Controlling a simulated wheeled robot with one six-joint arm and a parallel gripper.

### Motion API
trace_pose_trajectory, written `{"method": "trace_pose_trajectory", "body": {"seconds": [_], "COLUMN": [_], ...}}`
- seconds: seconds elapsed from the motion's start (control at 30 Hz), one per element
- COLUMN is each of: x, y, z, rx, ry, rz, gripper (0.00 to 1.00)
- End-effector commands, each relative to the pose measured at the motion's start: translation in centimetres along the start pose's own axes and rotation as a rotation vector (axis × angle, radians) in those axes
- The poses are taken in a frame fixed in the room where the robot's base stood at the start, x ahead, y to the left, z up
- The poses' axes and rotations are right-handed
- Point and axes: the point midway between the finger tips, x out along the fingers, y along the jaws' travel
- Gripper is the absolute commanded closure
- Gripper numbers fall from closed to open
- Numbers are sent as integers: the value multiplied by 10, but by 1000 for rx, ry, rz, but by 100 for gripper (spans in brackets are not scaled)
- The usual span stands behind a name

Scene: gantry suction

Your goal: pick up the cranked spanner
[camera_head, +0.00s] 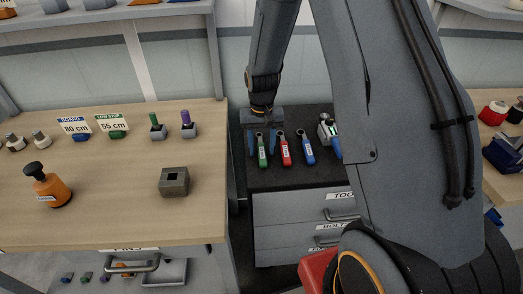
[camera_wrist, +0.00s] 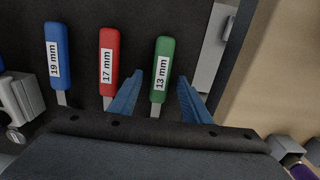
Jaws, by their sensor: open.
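Three spanners lie in a row on the dark top of a drawer cabinet. The green-handled spanner (camera_head: 262,152) is labelled 13 mm in the wrist view (camera_wrist: 163,62). The red one (camera_head: 285,152) is labelled 17 mm (camera_wrist: 109,60), and the blue one (camera_head: 308,150) 19 mm (camera_wrist: 57,58). I cannot tell which is cranked; their heads are hidden by my gripper in the wrist view. My gripper (camera_head: 263,146) is open above the green spanner. In the wrist view its blue fingers (camera_wrist: 158,95) stand either side of the green spanner, nearer on the left.
The wooden bench (camera_head: 110,220) at left bears an orange tool (camera_head: 50,188), a grey block (camera_head: 174,181) and small holders. Drawers (camera_head: 290,218) sit below the cabinet top.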

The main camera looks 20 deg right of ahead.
Motion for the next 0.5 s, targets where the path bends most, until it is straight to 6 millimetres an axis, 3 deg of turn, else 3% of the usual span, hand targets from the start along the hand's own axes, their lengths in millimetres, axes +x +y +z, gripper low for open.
{"method": "trace_pose_trajectory", "body": {"seconds": [0.23,0.5], "x": [1,1], "y": [0,0], "z": [0,0], "rx": [0,0], "ry": [0,0], "rz": [0,0], "gripper": [58,100]}}
